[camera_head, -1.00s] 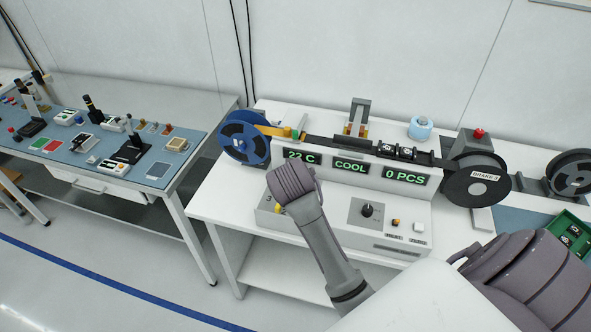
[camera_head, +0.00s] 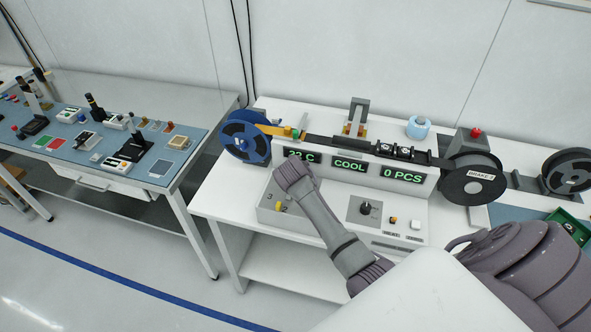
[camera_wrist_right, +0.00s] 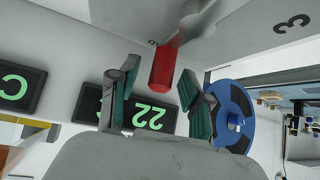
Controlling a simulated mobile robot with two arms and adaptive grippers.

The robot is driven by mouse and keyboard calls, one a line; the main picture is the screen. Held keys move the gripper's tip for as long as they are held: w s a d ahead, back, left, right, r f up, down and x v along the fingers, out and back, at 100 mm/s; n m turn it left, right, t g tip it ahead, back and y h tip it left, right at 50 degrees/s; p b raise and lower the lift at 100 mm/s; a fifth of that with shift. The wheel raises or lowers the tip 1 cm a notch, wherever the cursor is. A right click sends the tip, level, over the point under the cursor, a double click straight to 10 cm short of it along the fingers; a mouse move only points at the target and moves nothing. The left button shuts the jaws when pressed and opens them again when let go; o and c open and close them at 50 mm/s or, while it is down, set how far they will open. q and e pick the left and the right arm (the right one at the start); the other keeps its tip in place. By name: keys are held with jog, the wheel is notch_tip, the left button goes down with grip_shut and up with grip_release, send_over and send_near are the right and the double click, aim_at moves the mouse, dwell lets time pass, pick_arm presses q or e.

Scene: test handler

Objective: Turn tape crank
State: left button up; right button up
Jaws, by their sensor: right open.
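A red cylindrical handle (camera_wrist_right: 162,68), which looks like the crank's grip, shows in the right wrist view. My right gripper (camera_wrist_right: 159,76) is open, with one finger on each side of the handle in the picture. I cannot tell whether they touch it. In the head view my right arm reaches over the console (camera_head: 330,212) and hides the handle and the fingertips. The blue tape reel (camera_head: 245,137) stands at the left end of the machine; it also shows in the wrist view (camera_wrist_right: 240,112). My left gripper is not in view.
Green-lit displays (camera_head: 350,165) line the machine's front just behind my wrist. A yellow knob (camera_head: 278,207) and a black knob (camera_head: 367,208) sit on the console. A dark reel (camera_head: 473,180) is at the right. A cluttered bench (camera_head: 95,150) stands left across a gap.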

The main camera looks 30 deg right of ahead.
jog(key=shift+w+f, duration=0.1)
grip_shut()
dwell(0.4)
